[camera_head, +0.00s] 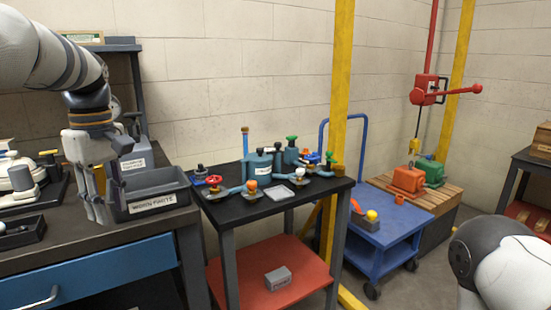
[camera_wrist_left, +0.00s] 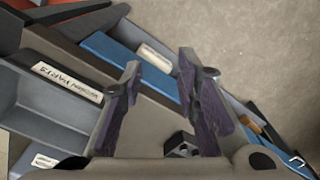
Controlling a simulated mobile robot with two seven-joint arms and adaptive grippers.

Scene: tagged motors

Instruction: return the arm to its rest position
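My left arm (camera_head: 50,60) comes in from the upper left in the head view. My left gripper (camera_head: 98,208) points down over the workbench, just left of the grey bin labelled "WORN PARTS" (camera_head: 165,203). In the left wrist view the two fingers of the gripper (camera_wrist_left: 162,62) stand apart with nothing held between their tips. The bin also shows there (camera_wrist_left: 30,100), to the left of the fingers. Whether the gripper touches the bin cannot be told. Part of my right arm (camera_head: 500,262) shows at the lower right; its gripper is out of view.
The workbench has a blue drawer front (camera_head: 95,272). A black table (camera_head: 250,215) with valves and pipe fittings stands beside it. Beyond are a yellow post (camera_head: 340,90), a blue cart (camera_head: 385,232), and an orange motor (camera_head: 407,181) and green motor (camera_head: 432,171) on a wooden platform.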

